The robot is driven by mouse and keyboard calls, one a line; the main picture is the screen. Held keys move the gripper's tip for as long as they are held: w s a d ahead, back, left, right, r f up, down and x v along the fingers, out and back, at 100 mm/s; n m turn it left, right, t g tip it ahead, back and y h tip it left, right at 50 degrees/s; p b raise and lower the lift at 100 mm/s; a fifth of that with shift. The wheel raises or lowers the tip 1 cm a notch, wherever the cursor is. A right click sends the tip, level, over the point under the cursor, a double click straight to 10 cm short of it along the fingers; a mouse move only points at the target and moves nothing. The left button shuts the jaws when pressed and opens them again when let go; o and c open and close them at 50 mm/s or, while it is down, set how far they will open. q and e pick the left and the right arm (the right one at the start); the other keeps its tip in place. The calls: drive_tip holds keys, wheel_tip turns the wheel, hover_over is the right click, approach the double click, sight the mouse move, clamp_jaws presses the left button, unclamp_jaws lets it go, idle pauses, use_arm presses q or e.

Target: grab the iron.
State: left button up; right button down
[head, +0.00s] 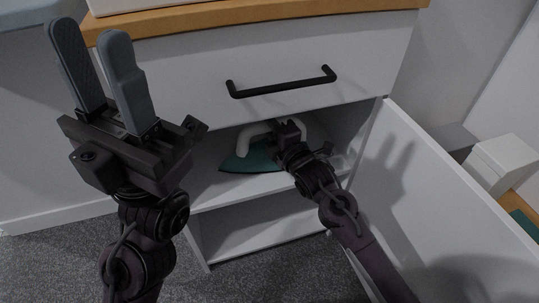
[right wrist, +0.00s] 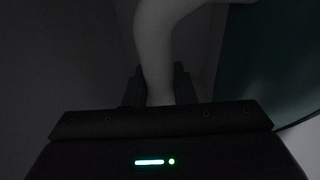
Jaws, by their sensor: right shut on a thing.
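The iron (head: 252,161), with a dark green base and a white handle, lies on the upper shelf of the open cabinet. My right gripper (head: 284,128) reaches into the cabinet and is shut on the iron's white handle, covering part of it. In the right wrist view the pale handle (right wrist: 157,60) runs down between the dark fingers (right wrist: 158,88), and the green base (right wrist: 275,60) shows at the right. My left gripper (head: 98,75) is raised at the left, open and empty, with a gap between its grey fingers.
A white drawer with a black handle (head: 282,83) is shut just above the shelf. The open white door (head: 432,190) stands to the right of my right arm. A lower shelf (head: 262,232) looks empty. White boxes (head: 503,163) stand at the far right.

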idle(0.5)
drive_tip(key=shift+r, duration=0.2)
drive_tip(key=shift+r, duration=0.1)
